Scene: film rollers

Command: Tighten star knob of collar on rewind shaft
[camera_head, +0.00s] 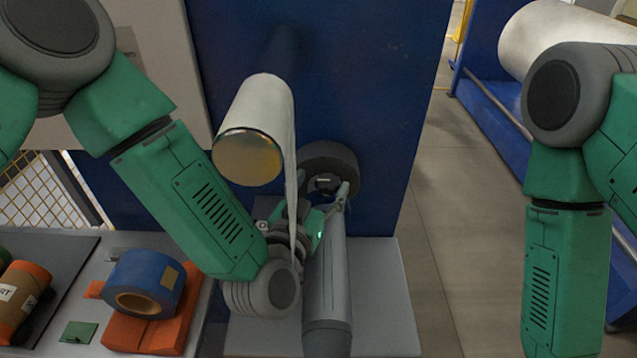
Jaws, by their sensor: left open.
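The grey rewind shaft (328,290) points toward me at lower centre. At its far end is a dark round collar (334,160) in front of the blue machine panel. A small dark knob-like part (324,183) shows at the collar's front; its star shape is too small to make out. My left gripper (334,192) is open with its fingers close to this part, above the shaft. I cannot tell whether they touch it. My left wrist and the hanging film hide part of the area. My right arm hangs at the right; its gripper is out of frame.
A roller (249,155) carrying white film juts out above, and the film hangs close beside my left wrist. Grey floor (450,200) is clear to the right.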

